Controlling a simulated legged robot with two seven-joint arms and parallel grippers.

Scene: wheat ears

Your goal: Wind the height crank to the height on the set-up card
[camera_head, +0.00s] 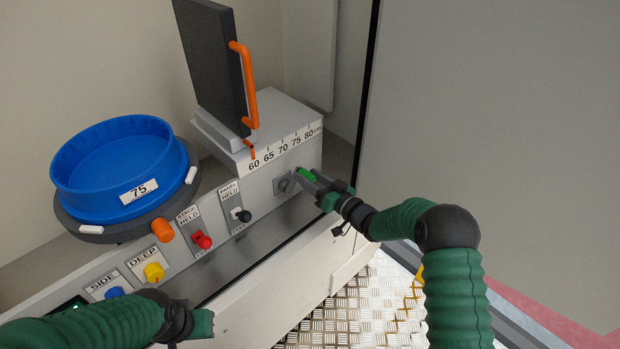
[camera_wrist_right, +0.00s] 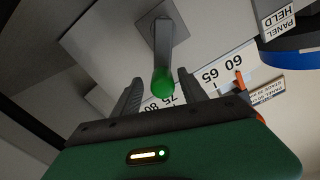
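The height crank (camera_head: 284,185) is a grey arm on the front of the grey machine, below the scale. In the right wrist view its green knob (camera_wrist_right: 162,80) sits between the fingers of my right gripper (camera_wrist_right: 160,92). Those fingers are open, with a gap on both sides of the knob. In the head view my right gripper (camera_head: 308,181) is at the crank. The scale (camera_head: 283,147) reads 60 to 80, and the orange pointer (camera_head: 250,150) stands at 60. My left gripper (camera_head: 203,323) is low at the left; its fingers are unclear. I cannot make out a set-up card.
A blue tub (camera_head: 95,190) labelled 75 sits at the left. A dark panel (camera_head: 215,65) with an orange handle (camera_head: 245,85) stands above the scale. Red (camera_head: 201,240), black (camera_head: 242,215) and yellow (camera_head: 154,272) knobs line the front. A grey wall (camera_head: 490,110) fills the right.

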